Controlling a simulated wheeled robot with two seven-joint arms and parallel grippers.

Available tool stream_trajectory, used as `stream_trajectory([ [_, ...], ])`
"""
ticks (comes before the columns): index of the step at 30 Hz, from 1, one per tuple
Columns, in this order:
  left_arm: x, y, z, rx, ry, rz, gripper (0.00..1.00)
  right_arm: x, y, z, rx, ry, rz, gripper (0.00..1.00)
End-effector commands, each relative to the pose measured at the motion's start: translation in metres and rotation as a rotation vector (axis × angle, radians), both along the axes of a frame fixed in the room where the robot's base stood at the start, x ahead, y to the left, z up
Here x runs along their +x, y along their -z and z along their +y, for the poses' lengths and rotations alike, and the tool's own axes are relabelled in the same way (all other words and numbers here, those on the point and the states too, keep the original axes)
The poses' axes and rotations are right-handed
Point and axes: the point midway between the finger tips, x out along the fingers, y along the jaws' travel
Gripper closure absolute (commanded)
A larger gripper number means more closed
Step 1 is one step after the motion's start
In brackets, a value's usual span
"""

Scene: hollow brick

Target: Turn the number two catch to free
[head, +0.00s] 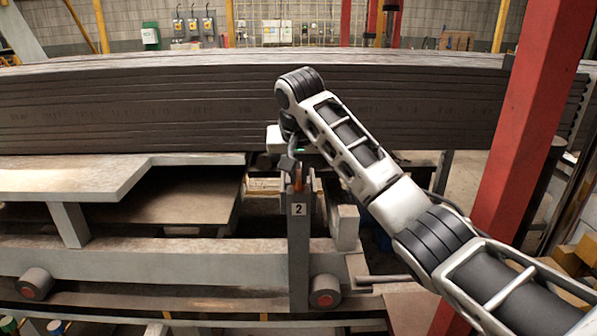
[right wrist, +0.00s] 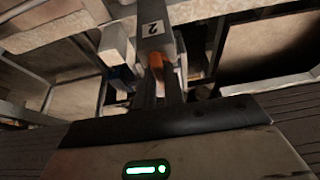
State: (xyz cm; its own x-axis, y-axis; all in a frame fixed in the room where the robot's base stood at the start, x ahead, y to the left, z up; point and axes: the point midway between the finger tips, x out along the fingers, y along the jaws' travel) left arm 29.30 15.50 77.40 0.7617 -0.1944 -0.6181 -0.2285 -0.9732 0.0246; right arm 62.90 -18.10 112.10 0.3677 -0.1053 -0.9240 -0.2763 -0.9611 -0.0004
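The number two catch is a small orange lever (head: 297,181) at the top of a grey upright post (head: 298,255) with a white "2" label (head: 298,209). My right gripper (head: 289,165) reaches down to it from above. In the right wrist view the two dark fingers (right wrist: 160,88) point at the orange lever (right wrist: 155,62), which shows at their tips. The gap between the fingers looks narrow. I cannot tell whether they touch or grip the lever. The lower part of the lever is hidden. My left gripper is not in view.
A long stack of dark boards (head: 150,105) spans the back, behind the post. A grey shelf (head: 90,178) lies to the left, with a grey beam (head: 150,255) below. A red column (head: 530,110) stands at the right, close to my right arm.

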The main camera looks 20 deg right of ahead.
Motion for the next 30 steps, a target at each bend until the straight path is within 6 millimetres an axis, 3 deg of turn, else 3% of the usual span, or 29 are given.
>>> stream_trajectory([
  [14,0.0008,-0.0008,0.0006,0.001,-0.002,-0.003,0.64,-0.0002,-0.0006,-0.0014,0.001,-0.1,0.0,1.0],
  [30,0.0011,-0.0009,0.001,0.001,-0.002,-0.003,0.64,0.0003,-0.0014,-0.0046,0.001,-0.572,-0.003,1.0],
])
